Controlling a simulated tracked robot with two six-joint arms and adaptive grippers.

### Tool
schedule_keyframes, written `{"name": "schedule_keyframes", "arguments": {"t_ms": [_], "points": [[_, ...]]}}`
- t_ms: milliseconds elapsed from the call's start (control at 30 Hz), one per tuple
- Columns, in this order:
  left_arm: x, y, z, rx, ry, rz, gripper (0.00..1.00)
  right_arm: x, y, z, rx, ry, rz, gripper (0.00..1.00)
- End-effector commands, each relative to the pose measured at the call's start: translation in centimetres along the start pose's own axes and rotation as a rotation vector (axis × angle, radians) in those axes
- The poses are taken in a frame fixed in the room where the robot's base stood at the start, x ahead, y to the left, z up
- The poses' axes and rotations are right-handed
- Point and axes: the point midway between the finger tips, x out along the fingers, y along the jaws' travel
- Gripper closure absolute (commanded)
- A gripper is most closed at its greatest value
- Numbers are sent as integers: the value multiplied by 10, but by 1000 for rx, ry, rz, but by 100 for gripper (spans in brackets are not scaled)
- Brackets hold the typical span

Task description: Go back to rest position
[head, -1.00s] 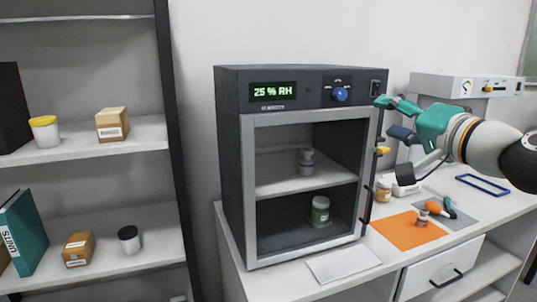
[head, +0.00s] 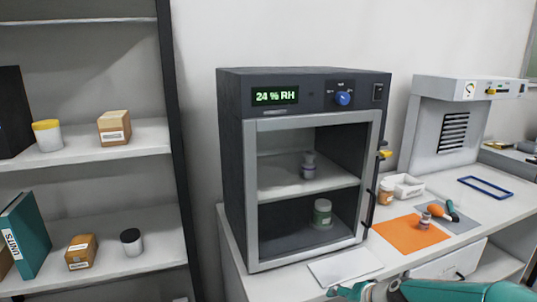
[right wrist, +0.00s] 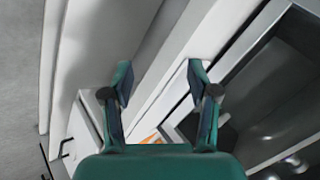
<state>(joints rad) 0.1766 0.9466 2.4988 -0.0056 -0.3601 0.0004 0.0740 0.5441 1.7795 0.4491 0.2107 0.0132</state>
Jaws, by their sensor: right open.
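My right gripper (right wrist: 159,85) is open and empty in the right wrist view, its two teal fingers spread apart. In the head view part of my right arm (head: 450,290) lies low at the bottom right edge, in front of the bench, and its fingertips are not clear there. My left gripper is not in view. The dry cabinet (head: 231,150) stands on the bench, its display reading 24 % RH. A grey bottle (head: 308,166) stands on its upper shelf and a green-grey jar (head: 322,213) on its floor.
An orange mat (head: 400,236) with a small bottle (head: 425,221) lies right of the cabinet. A white sheet (head: 345,267) lies in front. A white tray (head: 410,186), an amber jar (head: 386,194) and a blue frame (head: 485,180) sit behind. Shelves (head: 90,260) stand at left.

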Motion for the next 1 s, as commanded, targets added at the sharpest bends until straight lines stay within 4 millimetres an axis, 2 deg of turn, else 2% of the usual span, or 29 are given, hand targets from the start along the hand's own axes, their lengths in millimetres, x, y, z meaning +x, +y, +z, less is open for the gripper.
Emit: {"name": "schedule_keyframes", "arguments": {"t_ms": [33,100,167,200,267,400,500,600,700,800,1000], "points": [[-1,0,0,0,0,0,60,19,27,28,-4,-58,50,40],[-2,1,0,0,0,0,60,37,61,66,-15,-126,111,40],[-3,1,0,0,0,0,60,49,90,100,-30,-187,159,40],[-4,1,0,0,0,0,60,54,108,124,-40,-229,188,40],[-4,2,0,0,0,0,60,59,135,162,-60,-293,229,40],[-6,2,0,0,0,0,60,52,188,250,-120,-444,296,40],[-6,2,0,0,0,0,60,36,212,304,-175,-536,311,40],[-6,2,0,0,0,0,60,16,223,342,-239,-592,298,40],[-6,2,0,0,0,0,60,7,222,351,-299,-576,263,40],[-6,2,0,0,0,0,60,14,217,344,-323,-535,244,40],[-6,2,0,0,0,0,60,15,216,342,-323,-527,244,40]]}}
